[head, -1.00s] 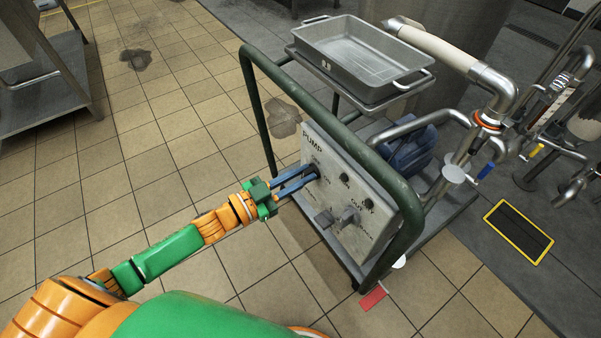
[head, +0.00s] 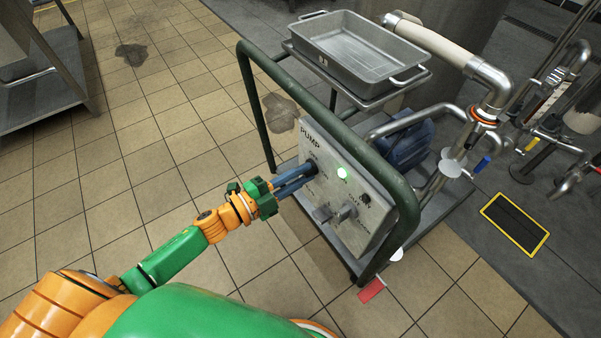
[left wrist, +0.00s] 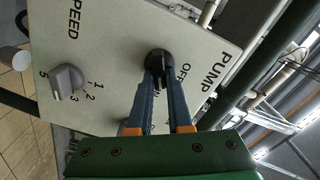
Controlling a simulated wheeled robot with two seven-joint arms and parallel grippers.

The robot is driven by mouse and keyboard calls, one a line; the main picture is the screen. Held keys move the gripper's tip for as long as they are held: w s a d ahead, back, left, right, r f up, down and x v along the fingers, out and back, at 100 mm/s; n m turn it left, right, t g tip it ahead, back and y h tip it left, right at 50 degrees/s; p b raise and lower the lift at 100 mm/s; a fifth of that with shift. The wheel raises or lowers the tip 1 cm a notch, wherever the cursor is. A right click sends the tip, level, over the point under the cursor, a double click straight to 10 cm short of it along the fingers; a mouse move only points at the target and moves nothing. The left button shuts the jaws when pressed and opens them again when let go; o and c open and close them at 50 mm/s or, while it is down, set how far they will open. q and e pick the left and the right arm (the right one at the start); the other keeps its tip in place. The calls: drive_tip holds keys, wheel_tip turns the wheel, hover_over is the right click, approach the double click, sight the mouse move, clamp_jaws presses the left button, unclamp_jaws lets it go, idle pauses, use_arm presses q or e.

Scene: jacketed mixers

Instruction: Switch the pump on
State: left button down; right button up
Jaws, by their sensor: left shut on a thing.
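The pump's grey control panel (head: 345,190) is mounted on a green-framed cart. In the left wrist view it carries the word PUMP, a black rotary switch (left wrist: 159,62) with an OFF mark beside it, and a grey SPEED knob (left wrist: 68,80) with a numbered scale. My left gripper (head: 311,168) is at the pump switch, its blue fingers shut on it; the fingers also show in the left wrist view (left wrist: 160,85). The fingers hide part of the switch's markings. A lamp (head: 343,173) on the panel glows green. My right gripper is not in view.
A grey metal tray (head: 358,48) sits on the cart's upper shelf. The green cart rail (head: 330,118) arches close around the panel. Pipes and a blue motor (head: 408,145) stand behind. The tiled floor (head: 150,190) to the left is clear.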

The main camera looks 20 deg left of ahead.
use_arm(q)
drive_tip(key=shift+f+m, duration=0.1)
drive_tip(key=shift+m, duration=0.9)
drive_tip(key=c, duration=0.8)
unclamp_jaws()
drive_tip(key=shift+c, duration=0.2)
drive_tip(key=shift+s, duration=0.1)
